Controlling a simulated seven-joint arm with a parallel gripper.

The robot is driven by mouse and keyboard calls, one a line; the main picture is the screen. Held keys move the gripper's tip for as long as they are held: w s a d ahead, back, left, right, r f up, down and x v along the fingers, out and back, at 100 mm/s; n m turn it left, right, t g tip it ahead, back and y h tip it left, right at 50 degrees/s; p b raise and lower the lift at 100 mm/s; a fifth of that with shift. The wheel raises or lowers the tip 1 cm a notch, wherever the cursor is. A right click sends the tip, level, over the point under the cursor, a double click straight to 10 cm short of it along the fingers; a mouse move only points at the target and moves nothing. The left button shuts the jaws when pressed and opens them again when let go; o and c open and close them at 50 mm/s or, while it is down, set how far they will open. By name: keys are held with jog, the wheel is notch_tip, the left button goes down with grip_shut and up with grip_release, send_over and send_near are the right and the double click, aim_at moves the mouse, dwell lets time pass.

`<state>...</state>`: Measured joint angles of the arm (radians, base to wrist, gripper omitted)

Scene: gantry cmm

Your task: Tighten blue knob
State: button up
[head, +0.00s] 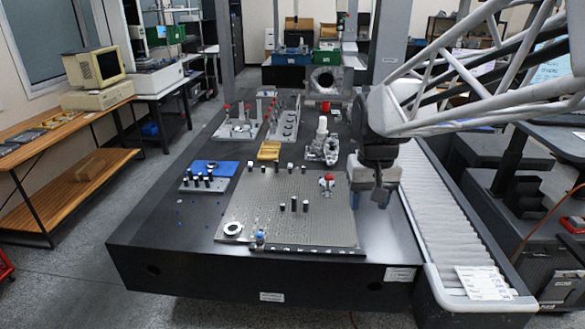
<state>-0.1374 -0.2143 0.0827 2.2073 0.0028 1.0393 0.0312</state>
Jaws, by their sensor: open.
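A small blue knob (260,235) sits on a little fixture at the front left edge of the perforated metal plate (300,215). The plate lies on the dark table. My gripper (380,197) hangs from the arm at the right, above the table beside the plate's right edge. It is open and well apart from the blue knob, to its right and farther back. I see nothing held in it, though its fingers are small and dark here.
A white ring (233,229) lies left of the blue knob. Black posts (294,204) and a red-topped fixture (327,182) stand on the plate. A blue tray (212,167) with several posts is at left. A roller conveyor (440,220) runs along the right. The table's front is clear.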

jog(key=w+a+f+g, duration=0.1)
jog(key=w+a+f, duration=0.15)
jog(key=w, duration=0.35)
jog(key=w+a+f, duration=0.1)
jog(key=w+a, duration=0.3)
jog(key=w, duration=0.1)
jog(key=n+g+h, duration=0.2)
jog(key=n+g, duration=0.1)
send_near(259, 233)
jog(key=shift+d, duration=0.55)
jog(key=shift+a+f, duration=0.25)
jog(key=shift+f, duration=0.1)
jog(key=shift+x, duration=3.9)
jog(key=shift+s+a, duration=0.1)
jog(key=shift+s, duration=0.05)
jog(key=c, duration=0.9)
